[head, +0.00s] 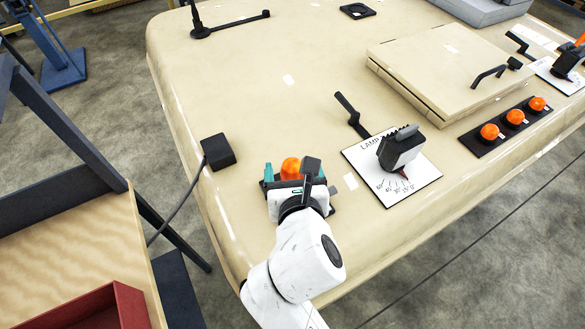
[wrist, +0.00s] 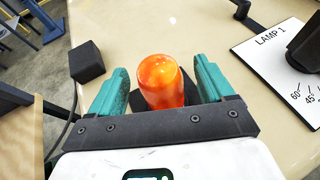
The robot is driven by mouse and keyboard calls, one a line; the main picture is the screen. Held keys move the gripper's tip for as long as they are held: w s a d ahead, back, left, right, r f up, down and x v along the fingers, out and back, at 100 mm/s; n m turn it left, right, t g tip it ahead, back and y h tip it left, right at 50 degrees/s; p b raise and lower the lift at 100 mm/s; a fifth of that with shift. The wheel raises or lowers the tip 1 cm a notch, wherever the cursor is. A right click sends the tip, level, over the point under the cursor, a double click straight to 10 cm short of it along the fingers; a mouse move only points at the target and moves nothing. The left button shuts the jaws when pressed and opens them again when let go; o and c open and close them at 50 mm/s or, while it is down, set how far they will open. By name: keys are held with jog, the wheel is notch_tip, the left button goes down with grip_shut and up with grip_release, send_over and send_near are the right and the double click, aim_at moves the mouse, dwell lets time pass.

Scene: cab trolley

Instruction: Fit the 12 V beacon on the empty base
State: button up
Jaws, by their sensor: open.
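An orange beacon (head: 290,168) stands on a dark square base (wrist: 141,103) near the roof's left front edge. My gripper (head: 292,175) is open, with its teal fingers on either side of this beacon; the wrist view shows gaps between the fingers (wrist: 160,85) and the beacon (wrist: 162,80). The beacon looks upright; its foot is partly hidden, so I cannot tell how it sits. A flat black square mount (head: 357,11) with nothing on it lies at the far edge. Three more orange beacons (head: 515,117) stand in a black rack (head: 478,149) at right. No voltage mark is readable.
A black box (head: 218,152) with a cable is left of my gripper. A tilted lamp (head: 400,150) on a white LAMP 1 plate (head: 365,165) and a black lever (head: 350,112) stand to the right. A raised hatch (head: 440,60) lies beyond. A red tray (head: 95,310) is lower left.

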jog(key=v, duration=1)
jog(key=shift+s+r, duration=0.2)
